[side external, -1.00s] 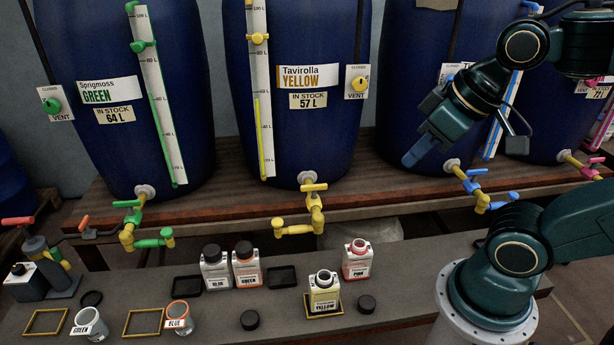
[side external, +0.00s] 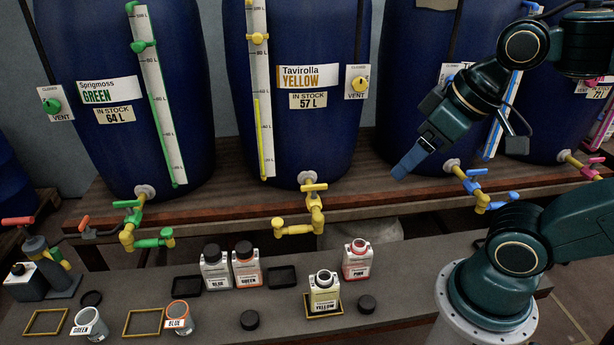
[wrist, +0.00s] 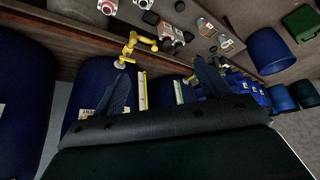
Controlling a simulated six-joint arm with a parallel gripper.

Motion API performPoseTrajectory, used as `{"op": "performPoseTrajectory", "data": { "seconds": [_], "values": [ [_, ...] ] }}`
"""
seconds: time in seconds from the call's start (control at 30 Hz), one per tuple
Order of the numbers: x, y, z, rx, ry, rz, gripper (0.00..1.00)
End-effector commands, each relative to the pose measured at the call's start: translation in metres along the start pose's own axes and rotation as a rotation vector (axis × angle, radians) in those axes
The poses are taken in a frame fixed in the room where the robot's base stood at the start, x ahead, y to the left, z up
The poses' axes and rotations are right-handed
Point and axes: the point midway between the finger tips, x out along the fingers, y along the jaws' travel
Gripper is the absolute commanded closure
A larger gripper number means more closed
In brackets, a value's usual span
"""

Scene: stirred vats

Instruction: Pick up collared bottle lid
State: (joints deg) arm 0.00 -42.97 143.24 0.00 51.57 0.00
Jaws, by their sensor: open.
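Three loose round black lids lie on the grey bench: one right of the yellow-label bottle (side external: 366,304), one left of it (side external: 250,320), and one near the green-label jar (side external: 91,298). I cannot tell which is the collared bottle lid. The open yellow-label bottle (side external: 323,293) stands at a yellow frame; the open pink-label bottle (side external: 356,262) stands behind it.
Large blue vats (side external: 300,130) with taps stand behind the bench; the yellow tap (side external: 314,215) juts forward. Bench near the right-hand lid is mostly clear.

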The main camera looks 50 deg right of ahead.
Motion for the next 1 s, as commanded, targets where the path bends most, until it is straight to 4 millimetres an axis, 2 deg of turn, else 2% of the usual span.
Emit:
{"op": "performPoseTrajectory", "data": {
  "seconds": [0.27, 0.47, 0.67, 1.0],
  "values": [
    [0.001, 0.0, -0.002, -0.002, -0.001, -0.001, 0.25],
    [0.008, -0.002, -0.015, -0.022, -0.008, -0.005, 0.25],
    [0.026, -0.005, -0.042, -0.065, -0.019, -0.016, 0.25],
    [0.078, -0.015, -0.094, -0.15, -0.036, -0.044, 0.25]
  ]
}}
